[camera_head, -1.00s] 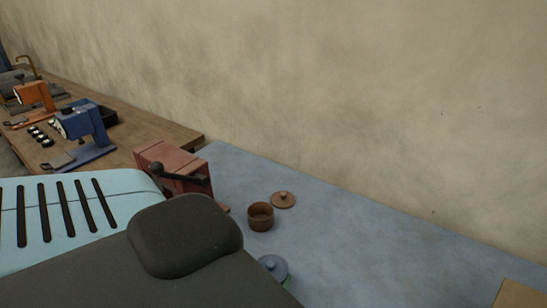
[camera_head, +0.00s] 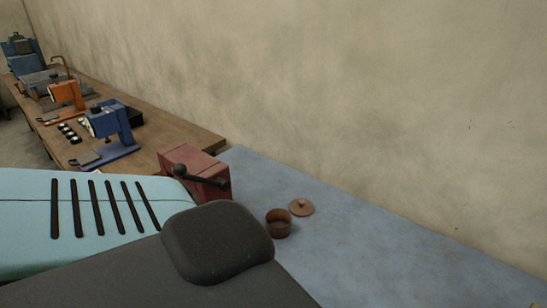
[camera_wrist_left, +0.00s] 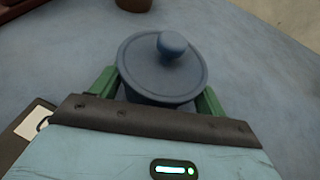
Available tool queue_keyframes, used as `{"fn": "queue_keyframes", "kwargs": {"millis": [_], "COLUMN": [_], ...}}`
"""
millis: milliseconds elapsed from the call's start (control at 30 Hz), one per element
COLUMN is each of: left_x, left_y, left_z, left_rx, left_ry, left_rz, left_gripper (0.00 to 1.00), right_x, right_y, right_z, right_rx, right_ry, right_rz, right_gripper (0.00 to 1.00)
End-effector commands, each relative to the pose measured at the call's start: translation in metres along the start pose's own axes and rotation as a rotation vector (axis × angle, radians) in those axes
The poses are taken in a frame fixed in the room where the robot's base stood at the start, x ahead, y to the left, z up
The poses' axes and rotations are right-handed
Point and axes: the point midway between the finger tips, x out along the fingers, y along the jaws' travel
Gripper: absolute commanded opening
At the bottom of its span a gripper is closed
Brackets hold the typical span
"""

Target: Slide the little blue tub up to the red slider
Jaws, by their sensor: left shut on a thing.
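The little blue tub (camera_wrist_left: 160,72) with its round-knobbed lid stands upright on the blue-grey surface in the left wrist view. The green fingers of my left gripper (camera_wrist_left: 157,88) are shut on it, one on each side. In the head view the tub and gripper are hidden behind my left arm. A red box with a black ball-ended lever (camera_head: 205,172), perhaps the red slider, stands beyond my arm in the head view. A reddish-brown edge (camera_wrist_left: 22,8) shows at the upper left of the wrist view. My right gripper is not in view.
A small brown pot (camera_head: 278,224) stands on the blue-grey surface (camera_head: 370,245), with its brown lid (camera_head: 301,207) beside it. Blue (camera_head: 112,127) and orange (camera_head: 66,95) machines stand on the wooden bench at left. The surface right of the pot is clear up to the wall.

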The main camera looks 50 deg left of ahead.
Motion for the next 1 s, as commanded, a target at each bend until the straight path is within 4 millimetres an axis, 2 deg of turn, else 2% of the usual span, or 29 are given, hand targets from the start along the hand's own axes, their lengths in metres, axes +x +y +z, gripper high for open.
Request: {"fn": "queue_keyframes", "kwargs": {"millis": [133, 167, 333, 700, 1000], "left_x": [0.000, 0.000, 0.000, 0.000, -0.047], "left_y": [0.000, 0.000, 0.000, 0.000, 0.000], "left_z": [-0.001, -0.001, 0.000, 0.000, -0.003], "left_rx": [0.000, 0.000, 0.000, -0.001, -0.001], "left_ry": [0.002, 0.002, 0.001, 0.000, 0.007], "left_rz": [0.001, 0.001, 0.000, 0.000, 0.000], "left_gripper": [0.52, 0.77, 0.99, 1.00, 1.00], "right_x": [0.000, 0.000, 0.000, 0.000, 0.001], "right_y": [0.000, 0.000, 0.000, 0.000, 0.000], "right_z": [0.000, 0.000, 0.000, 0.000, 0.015], "right_rx": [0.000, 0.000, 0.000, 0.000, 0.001], "right_ry": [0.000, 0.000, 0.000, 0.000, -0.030], "right_rz": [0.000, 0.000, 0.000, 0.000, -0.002], "right_gripper": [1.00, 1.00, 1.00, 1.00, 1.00]}}
